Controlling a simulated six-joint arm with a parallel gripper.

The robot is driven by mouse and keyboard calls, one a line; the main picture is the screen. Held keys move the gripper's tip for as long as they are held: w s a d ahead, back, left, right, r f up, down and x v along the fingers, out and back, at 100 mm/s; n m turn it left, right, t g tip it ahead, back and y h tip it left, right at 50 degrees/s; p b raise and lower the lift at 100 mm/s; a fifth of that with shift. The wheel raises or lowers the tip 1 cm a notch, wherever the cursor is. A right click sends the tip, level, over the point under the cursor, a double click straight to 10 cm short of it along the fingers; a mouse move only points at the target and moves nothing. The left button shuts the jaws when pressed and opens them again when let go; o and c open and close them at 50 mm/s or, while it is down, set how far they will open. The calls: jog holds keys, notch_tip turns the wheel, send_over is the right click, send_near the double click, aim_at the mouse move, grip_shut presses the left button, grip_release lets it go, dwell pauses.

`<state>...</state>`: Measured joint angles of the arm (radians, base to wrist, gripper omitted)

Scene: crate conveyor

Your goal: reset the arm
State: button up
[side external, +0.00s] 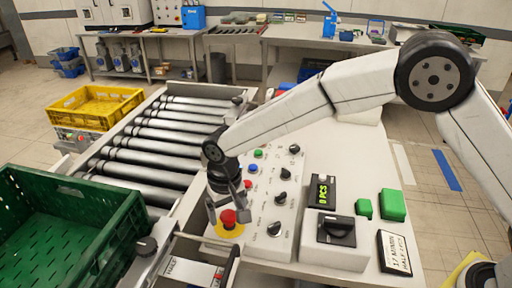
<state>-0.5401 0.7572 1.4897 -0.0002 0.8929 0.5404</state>
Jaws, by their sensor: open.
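My gripper (232,205) hangs pointing down at the left end of the control panel, just above a red mushroom button (229,219) with a yellow base. Its fingers are apart with nothing visible between them. I cannot tell whether a fingertip touches the button. The white arm reaches in from the right of the side external view.
The control panel (262,215) carries knobs and coloured buttons. A display box (322,190), a rotary switch (336,229) and green blocks (392,205) sit right of it. Rollers (155,150) lie left, with a green crate (60,240) and a yellow crate (95,105).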

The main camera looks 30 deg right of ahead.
jog(key=r, duration=0.6)
jog(key=shift+d+r, duration=0.25)
jog(key=shift+r, duration=0.05)
jog(key=s+d+t, duration=0.1)
jog(key=s+d, duration=0.1)
jog(key=d, duration=0.9)
jog(key=shift+s+d+f, duration=0.3)
jog(key=shift+s, duration=0.1)
dwell(0.6)
